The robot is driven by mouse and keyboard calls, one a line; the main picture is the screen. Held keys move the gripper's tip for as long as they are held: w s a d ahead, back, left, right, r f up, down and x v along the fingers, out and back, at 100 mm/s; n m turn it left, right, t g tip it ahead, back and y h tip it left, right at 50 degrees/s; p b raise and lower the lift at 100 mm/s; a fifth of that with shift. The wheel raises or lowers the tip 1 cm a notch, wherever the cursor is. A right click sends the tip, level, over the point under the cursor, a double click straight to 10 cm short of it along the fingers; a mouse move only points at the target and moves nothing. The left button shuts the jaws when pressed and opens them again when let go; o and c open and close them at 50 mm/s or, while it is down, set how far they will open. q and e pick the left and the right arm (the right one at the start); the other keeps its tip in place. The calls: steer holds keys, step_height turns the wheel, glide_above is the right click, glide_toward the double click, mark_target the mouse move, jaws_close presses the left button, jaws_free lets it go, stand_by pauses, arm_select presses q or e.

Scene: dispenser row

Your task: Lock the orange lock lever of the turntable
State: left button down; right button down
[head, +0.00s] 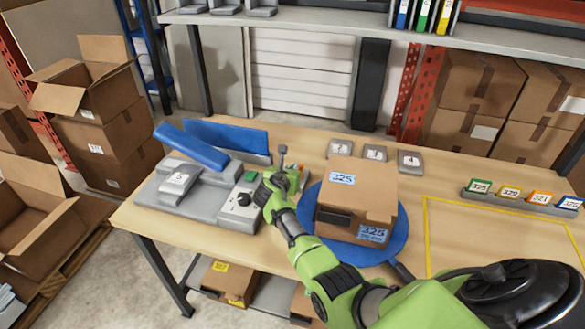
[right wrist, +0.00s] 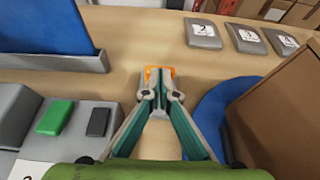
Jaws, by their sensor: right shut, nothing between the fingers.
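The turntable is a round blue disc (head: 395,240) on the table with a dark handle sticking out at its front right. It also shows at the right of the right wrist view (right wrist: 212,112). A cardboard box (head: 362,190) labelled 325 sits on it. The orange lock lever (right wrist: 159,69) shows as a small orange bracket just beyond my fingertips, left of the disc; the fingers partly cover it. My right gripper (head: 283,152), also in the right wrist view (right wrist: 161,92), is shut and empty, pointing at the lever. Whether they touch I cannot tell. My left gripper is not in view.
A grey device (head: 205,200) with a blue arm and green button stands left of my right gripper. Numbered grey blocks (head: 375,153) lie behind the turntable. Coloured label holders (head: 510,193) and a yellow-outlined area are at the right. Bare table lies between.

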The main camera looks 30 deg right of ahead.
steer(key=shift+w+d+r+p, duration=0.35)
steer(key=shift+w+d, duration=0.35)
steer(key=shift+d, duration=0.15)
steer(key=shift+f, duration=0.1)
steer(key=shift+a, duration=0.1)
steer(key=shift+r+p, duration=0.85)
steer(key=shift+p, duration=0.05)
